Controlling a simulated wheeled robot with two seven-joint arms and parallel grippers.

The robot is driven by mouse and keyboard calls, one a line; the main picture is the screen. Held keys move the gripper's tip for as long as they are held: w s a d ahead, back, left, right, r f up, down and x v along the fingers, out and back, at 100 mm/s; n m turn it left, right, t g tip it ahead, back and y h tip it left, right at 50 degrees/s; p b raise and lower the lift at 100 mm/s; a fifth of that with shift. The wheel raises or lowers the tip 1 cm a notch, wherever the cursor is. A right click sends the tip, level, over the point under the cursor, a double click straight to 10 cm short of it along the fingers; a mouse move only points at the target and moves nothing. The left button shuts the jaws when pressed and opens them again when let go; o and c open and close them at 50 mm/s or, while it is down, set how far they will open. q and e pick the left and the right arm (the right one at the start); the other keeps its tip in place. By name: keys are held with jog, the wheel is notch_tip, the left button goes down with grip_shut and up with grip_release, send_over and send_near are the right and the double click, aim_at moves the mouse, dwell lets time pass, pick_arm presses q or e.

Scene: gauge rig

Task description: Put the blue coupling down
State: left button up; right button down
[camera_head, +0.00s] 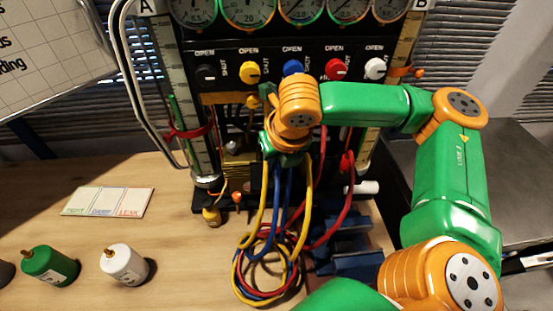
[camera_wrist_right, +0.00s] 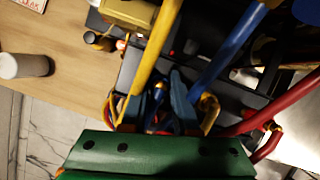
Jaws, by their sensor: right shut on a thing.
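My right gripper (camera_head: 284,158) is low in front of the gauge rig, above the coloured hoses; its fingertips are mostly hidden in the head view. In the right wrist view the gripper (camera_wrist_right: 160,102) is shut, with the small blue coupling (camera_wrist_right: 158,92) between its dark fingers. The coupling is partly hidden and blurred there, and my wrist covers it in the head view. A blue hose (camera_head: 288,188) hangs just below the gripper; a blue hose also crosses the right wrist view (camera_wrist_right: 226,60). My left gripper is not in view.
The gauge rig's panel has several coloured knobs, including a blue one (camera_head: 293,68). Coiled hoses (camera_head: 268,265) lie on the wooden table (camera_head: 170,230) beside a dark blue block (camera_head: 348,262). Green (camera_head: 50,265) and white (camera_head: 123,264) containers and a label card (camera_head: 108,201) are at left.

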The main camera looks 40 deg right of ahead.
jog(key=shift+s+d+f, duration=0.1)
jog(key=shift+f, duration=0.05)
jog(key=c, duration=0.7)
grip_release()
jog(key=v, duration=1.2)
